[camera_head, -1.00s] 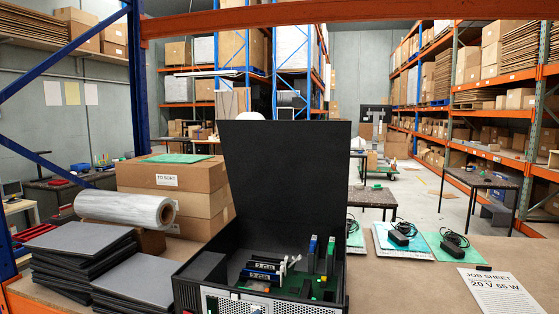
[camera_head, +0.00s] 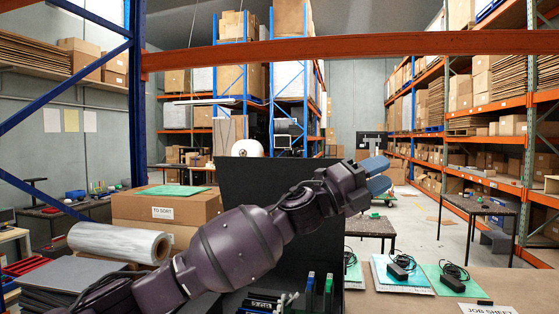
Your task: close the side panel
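The black side panel (camera_head: 248,180) stands upright, hinged open at the back of the black computer case. My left arm crosses in front of the panel and hides much of it. The case's open interior shows only in part at the bottom, with blue and green parts (camera_head: 318,287) inside. My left gripper (camera_head: 377,176) has blue-grey fingertips and is beyond the panel's right edge, raised above the table. It looks empty, but I cannot tell how far its fingers are apart. I cannot tell whether my arm touches the panel. My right gripper is not in view.
Chargers (camera_head: 398,270) lie on mats at the right, near a job sheet (camera_head: 488,309). An orange beam (camera_head: 350,47) crosses above. The space right of my gripper is clear.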

